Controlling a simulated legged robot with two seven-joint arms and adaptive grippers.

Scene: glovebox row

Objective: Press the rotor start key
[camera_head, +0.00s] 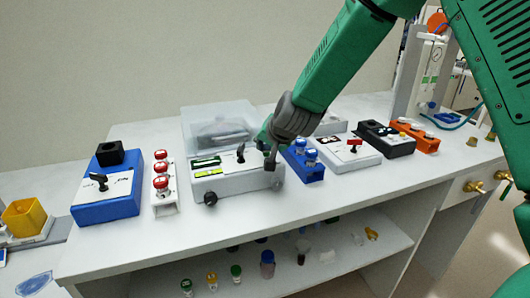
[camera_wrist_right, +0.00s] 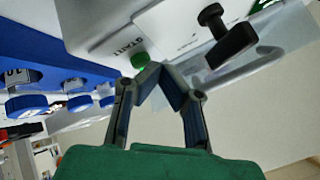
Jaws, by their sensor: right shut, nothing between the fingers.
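The white-grey rotor machine (camera_head: 235,185) stands on the bench with its clear lid (camera_head: 215,118) raised. In the right wrist view, a round green key (camera_wrist_right: 140,60) sits on the machine's pale panel (camera_wrist_right: 165,35) beside the printed word START. My right gripper (camera_wrist_right: 154,68) is shut and empty, its closed tips right at the edge of the green key. I cannot tell whether they touch it. In the head view the right gripper (camera_head: 271,163) is over the machine's right front, hiding the key there. My left gripper is not in view.
A black knob (camera_wrist_right: 228,40) stands up from the panel close by. A blue rack with blue-capped vials (camera_head: 305,165) is just right of the machine. A white rack with red caps (camera_head: 163,185) and a blue device (camera_head: 105,195) stand to its left.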

